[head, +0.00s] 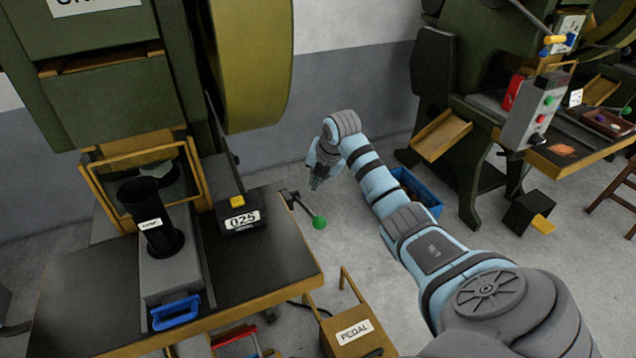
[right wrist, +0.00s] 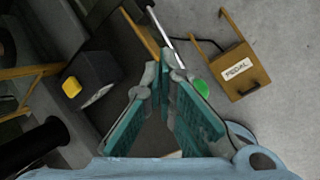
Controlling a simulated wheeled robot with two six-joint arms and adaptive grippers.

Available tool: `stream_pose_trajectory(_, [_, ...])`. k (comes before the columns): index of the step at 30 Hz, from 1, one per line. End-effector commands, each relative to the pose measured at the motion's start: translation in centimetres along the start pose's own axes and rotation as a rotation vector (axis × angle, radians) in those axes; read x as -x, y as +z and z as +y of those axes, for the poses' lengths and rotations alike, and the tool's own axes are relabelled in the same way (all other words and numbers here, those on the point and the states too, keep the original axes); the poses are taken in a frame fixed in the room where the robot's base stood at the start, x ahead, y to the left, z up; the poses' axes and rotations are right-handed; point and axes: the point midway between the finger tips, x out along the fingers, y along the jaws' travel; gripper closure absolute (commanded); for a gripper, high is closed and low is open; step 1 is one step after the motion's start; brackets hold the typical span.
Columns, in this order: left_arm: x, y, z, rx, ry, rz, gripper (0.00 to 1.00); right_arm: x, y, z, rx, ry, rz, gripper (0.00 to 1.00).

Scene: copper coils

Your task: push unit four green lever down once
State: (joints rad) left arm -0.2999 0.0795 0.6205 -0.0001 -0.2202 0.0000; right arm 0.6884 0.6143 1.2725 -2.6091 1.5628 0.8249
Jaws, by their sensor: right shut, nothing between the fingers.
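The green lever is a thin metal rod ending in a round green knob (head: 319,221), on the right edge of the near machine's table. It slopes down to the right. The knob also shows in the right wrist view (right wrist: 201,88), just right of the fingertips. My right gripper (head: 315,186) is shut and empty, pointing down. In the head view it appears above and behind the knob; I cannot tell whether it touches the lever. In the right wrist view, its fingertips (right wrist: 160,68) overlap the rod's area. The machine's sign is cut off, so its unit number is unreadable. My left gripper is not in view.
A black counter box (head: 239,218) reading 025 stands near the lever. Below is a wooden pedal box (head: 352,332). A blue crate (head: 418,190) lies behind my right arm. Another green machine (head: 500,55) with a control box (head: 537,108) stands at the right.

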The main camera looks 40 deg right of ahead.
Motion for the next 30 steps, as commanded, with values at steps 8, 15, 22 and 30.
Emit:
stream_pose_trajectory(8, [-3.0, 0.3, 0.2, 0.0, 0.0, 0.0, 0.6, -3.2, -2.2, -2.3, 0.002, -0.002, 0.001, 1.0])
stream_pose_trajectory(15, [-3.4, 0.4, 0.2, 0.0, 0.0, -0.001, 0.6, -4.2, -3.0, -3.0, 0.001, 0.001, 0.0, 1.0])
stream_pose_trajectory(22, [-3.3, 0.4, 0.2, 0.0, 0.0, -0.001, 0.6, -4.3, -3.1, -3.1, 0.0, 0.001, 0.001, 1.0])
stream_pose_trajectory(30, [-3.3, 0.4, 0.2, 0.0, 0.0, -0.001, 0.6, -4.3, -3.1, -3.1, 0.001, 0.001, 0.0, 1.0])
